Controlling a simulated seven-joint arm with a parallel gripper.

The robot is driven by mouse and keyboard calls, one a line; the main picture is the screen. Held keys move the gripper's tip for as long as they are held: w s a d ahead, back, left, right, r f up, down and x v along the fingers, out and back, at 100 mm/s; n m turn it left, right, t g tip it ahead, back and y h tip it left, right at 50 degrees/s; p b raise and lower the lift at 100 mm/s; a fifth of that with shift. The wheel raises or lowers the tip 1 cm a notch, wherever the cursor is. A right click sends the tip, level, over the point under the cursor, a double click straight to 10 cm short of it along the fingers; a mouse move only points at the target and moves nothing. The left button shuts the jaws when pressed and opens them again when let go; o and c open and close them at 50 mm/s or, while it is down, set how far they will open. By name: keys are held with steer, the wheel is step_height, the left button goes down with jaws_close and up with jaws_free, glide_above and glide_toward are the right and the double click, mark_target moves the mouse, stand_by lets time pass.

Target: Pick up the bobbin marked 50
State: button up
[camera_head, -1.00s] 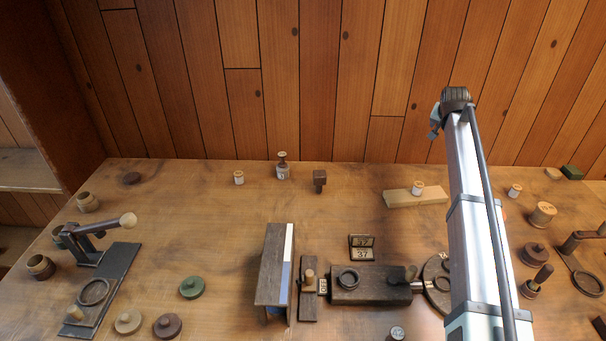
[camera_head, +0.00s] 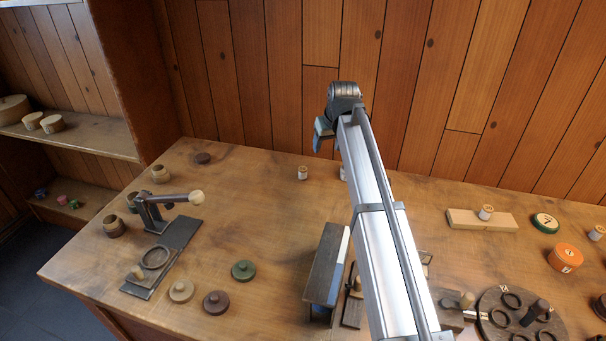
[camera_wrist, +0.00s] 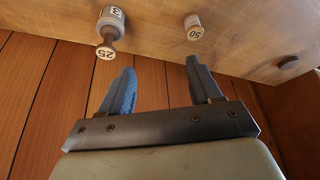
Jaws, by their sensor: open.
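The bobbin marked 50 (camera_wrist: 193,28) is a small pale spool with a white label, standing alone near the table's back edge. It shows upside down in the wrist view, just beyond my right-hand fingertip and apart from it. In the head view a small white-banded bobbin (camera_head: 302,172), its number too small to read, matches it. My gripper (camera_wrist: 161,64) is open with nothing between its fingers. In the head view my gripper (camera_head: 324,129) is raised in front of the wooden wall, a little right of that bobbin.
A stack marked 25 and 3 (camera_wrist: 109,32) stands beside the bobbin; my arm mostly hides it in the head view. A dark round knob (camera_head: 203,158) lies farther left. A lever stand (camera_head: 150,210) and a slanted-top block (camera_head: 326,264) are nearer. Table around the bobbin is clear.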

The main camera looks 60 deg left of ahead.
mark_target(303, 169)
steer(key=s+a+n, duration=0.1)
steer(key=s, duration=0.5)
steer(key=shift+g, duration=0.4)
steer(key=x, duration=0.8)
steer(key=shift+w+a+f, duration=0.15)
steer(key=shift+w+f, duration=0.2)
steer(key=shift+x, duration=2.55)
steer(key=shift+w+a+r, duration=0.1)
steer(key=shift+a, duration=0.05)
steer(key=c, duration=1.1)
